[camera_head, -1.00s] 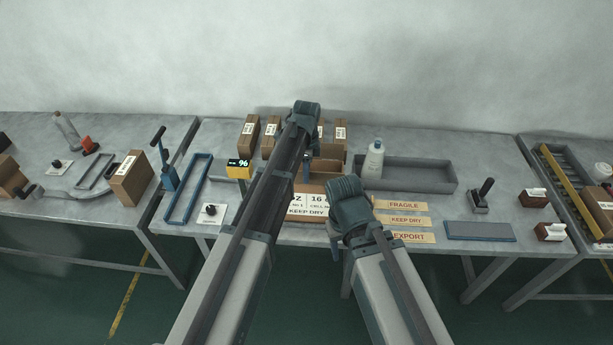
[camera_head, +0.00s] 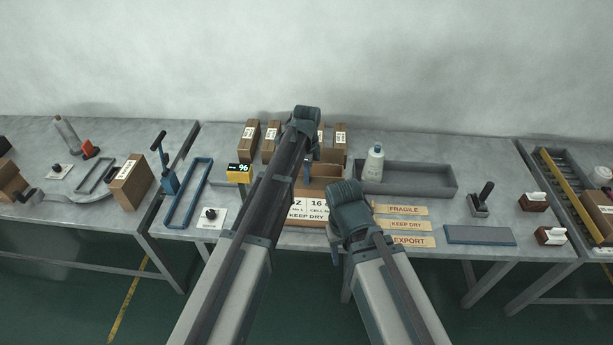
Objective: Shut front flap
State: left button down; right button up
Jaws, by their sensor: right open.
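An open brown carton (camera_head: 322,184) stands in the middle of the table, partly behind my arms. White labels (camera_head: 308,214) on its near side read "16" and "KEEP DRY". A brown panel shows at its top, but I cannot tell which flap it is or how the front flap lies. My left arm crosses over the carton's left part; my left gripper (camera_head: 308,160) is mostly hidden below its wrist, near the carton's back. My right gripper (camera_head: 348,208) is open at the carton's near right corner; its fingers are largely hidden by the wrist.
Several small boxes (camera_head: 340,135) stand behind the carton. A grey tray (camera_head: 430,182) with a white bottle (camera_head: 374,163) is at the back right. Label strips (camera_head: 405,225) lie to the right.

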dwell(0.8)
pick_arm(q)
jog(key=w+g+b, duration=0.1)
jog(key=g, duration=0.1)
jog(key=w+g+b, duration=0.1)
jog(key=g, duration=0.1)
jog(key=shift+w+f, duration=0.1)
jog(key=shift+f, duration=0.1)
jog(key=c, duration=1)
grip_release()
jog(key=shift+c, duration=0.2)
jog(key=shift+r, duration=0.1)
